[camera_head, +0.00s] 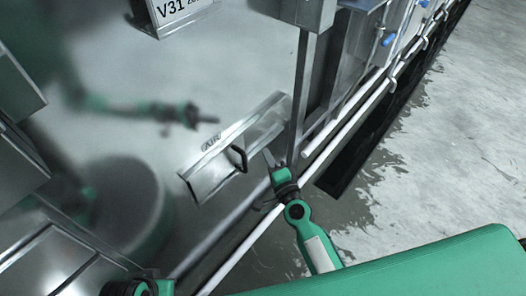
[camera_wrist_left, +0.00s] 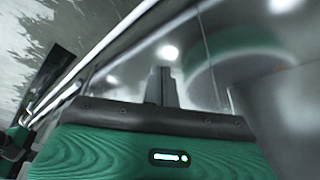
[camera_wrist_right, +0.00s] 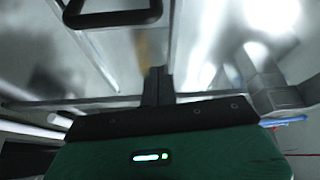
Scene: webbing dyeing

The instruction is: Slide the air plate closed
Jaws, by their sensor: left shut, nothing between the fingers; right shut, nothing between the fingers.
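The air plate (camera_head: 215,163) is a shiny metal panel marked "AIR", set at a slant on the steel machine front in the head view. It has a black loop handle (camera_head: 239,158), which also shows at the top left of the right wrist view (camera_wrist_right: 110,18). My right gripper (camera_head: 268,157) is shut and empty just right of the handle, apparently apart from it. Its closed fingers also show in the right wrist view (camera_wrist_right: 156,80). My left gripper (camera_wrist_left: 165,85) is shut and empty, facing shiny metal; the head view catches only part of that arm at the bottom edge.
A steel upright (camera_head: 300,90) stands close to the right of the plate. A white rail (camera_head: 345,122) runs diagonally along the machine, with blue-tipped fittings (camera_head: 388,41) farther up. A "V31" sign (camera_head: 178,12) is at the top. The wet grey floor (camera_head: 450,130) is open on the right.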

